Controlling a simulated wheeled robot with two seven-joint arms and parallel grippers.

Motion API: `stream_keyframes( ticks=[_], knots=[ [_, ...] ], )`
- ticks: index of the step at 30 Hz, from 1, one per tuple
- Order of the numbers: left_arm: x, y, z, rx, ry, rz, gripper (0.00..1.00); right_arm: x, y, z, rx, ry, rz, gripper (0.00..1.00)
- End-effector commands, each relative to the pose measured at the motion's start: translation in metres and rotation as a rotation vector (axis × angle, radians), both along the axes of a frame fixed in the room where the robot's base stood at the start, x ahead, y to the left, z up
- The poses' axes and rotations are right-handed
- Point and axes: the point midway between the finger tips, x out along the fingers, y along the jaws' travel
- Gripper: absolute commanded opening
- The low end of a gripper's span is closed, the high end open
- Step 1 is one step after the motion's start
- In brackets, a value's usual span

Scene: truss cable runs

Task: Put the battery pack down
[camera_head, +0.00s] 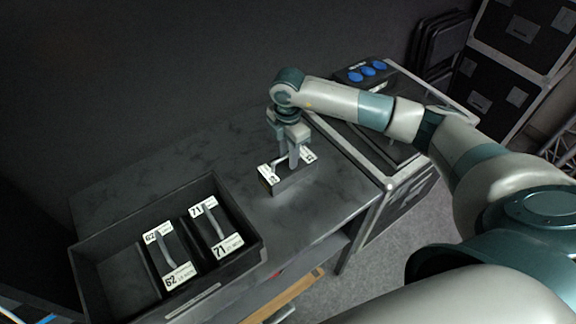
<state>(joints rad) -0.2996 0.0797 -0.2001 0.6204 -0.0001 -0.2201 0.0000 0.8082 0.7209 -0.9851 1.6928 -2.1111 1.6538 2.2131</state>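A dark battery pack (291,184) with white labels on its top edges is at the right part of the grey bench, upright. My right gripper (288,163) points down over it, its fingers closed around the handle on its top. The pack's base is at or very near the bench top; I cannot tell whether it touches. The fingers partly hide the handle and label. My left gripper is not in view.
A black bin (253,248) at the bench's left holds two more packs, labelled 62 (168,262) and 71 (214,230). The bench top (140,178) is clear behind the bin. A dark case with blue round tops (366,70) stands at the back right.

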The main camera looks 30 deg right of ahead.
Motion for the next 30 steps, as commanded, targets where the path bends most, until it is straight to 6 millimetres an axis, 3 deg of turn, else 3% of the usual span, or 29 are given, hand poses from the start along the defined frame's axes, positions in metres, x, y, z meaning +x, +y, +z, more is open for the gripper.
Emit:
stream_keyframes(
  ticks=[16, 20, 30],
  knots=[
    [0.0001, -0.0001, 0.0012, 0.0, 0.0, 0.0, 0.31, -0.0001, 0.0003, -0.0043, 0.0, 0.0, 0.001, 0.31],
    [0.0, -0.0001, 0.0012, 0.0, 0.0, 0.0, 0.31, 0.0, 0.0002, -0.0042, 0.0, 0.0, 0.001, 0.0],
    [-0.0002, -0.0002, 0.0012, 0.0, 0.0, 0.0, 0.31, 0.0, 0.0002, -0.0041, 0.0, 0.0, 0.001, 0.0]
  ],
)
